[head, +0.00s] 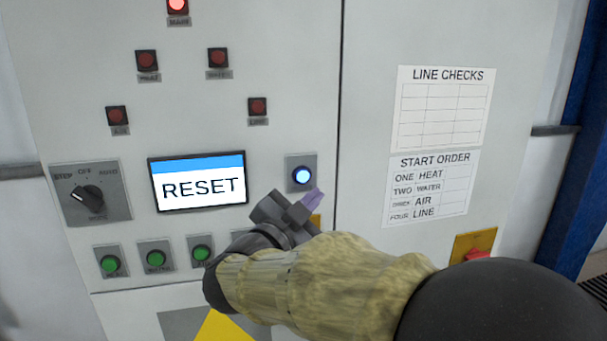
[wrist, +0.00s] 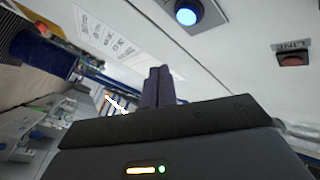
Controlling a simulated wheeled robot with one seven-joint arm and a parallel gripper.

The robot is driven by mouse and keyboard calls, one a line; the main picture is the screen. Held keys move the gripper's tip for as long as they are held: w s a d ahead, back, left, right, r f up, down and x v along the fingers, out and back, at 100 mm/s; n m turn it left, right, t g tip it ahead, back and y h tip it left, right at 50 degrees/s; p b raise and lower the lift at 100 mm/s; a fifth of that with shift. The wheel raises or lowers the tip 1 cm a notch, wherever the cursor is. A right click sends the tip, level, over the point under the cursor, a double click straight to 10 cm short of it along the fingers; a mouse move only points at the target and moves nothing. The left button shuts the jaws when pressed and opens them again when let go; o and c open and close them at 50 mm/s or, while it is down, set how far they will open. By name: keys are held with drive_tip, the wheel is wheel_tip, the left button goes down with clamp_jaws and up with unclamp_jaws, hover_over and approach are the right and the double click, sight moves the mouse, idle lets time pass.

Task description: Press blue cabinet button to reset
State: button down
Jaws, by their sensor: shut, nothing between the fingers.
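The blue cabinet button (head: 302,176) glows on a grey plate, right of the screen. It also shows lit at the top of the wrist view (wrist: 187,14). My gripper (head: 312,198) is shut and empty, with its purple-grey fingers just below and right of the button in the head view. In the wrist view the shut fingers (wrist: 158,86) stand below the button, with a visible gap in the picture. I see no contact with the button. The screen (head: 202,182) reads RESET under a blue band.
A mode knob (head: 89,198) is at left, with green buttons (head: 156,259) below. Red lamps sit above; the top one (head: 177,6) is lit. Paper sheets (head: 432,188) hang at right. A red button on a yellow plate (head: 474,246) is partly hidden by my arm.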

sight(303, 176)
drive_tip(key=shift+w+a+p, duration=0.25)
drive_tip(key=shift+w+a, duration=0.05)
drive_tip(key=shift+w, duration=0.65)
drive_tip(key=shift+w+a+p, duration=0.2)
drive_tip(key=shift+w+a, duration=0.05)
drive_tip(key=shift+w, duration=0.75)
drive_tip(key=shift+w+a+p, duration=0.25)
drive_tip(key=shift+w+a, duration=0.05)
drive_tip(key=shift+w, duration=0.65)
drive_tip(key=shift+w, duration=0.1)
drive_tip(key=shift+w+a, duration=0.1)
drive_tip(key=shift+w, duration=0.2)
drive_tip(key=shift+w+a, duration=0.15)
drive_tip(key=shift+w, duration=0.2)
idle(0.4)
idle(0.4)
drive_tip(key=shift+s+d+b, duration=0.25)
drive_tip(key=shift+s+b, duration=0.05)
drive_tip(key=shift+s, duration=0.5)
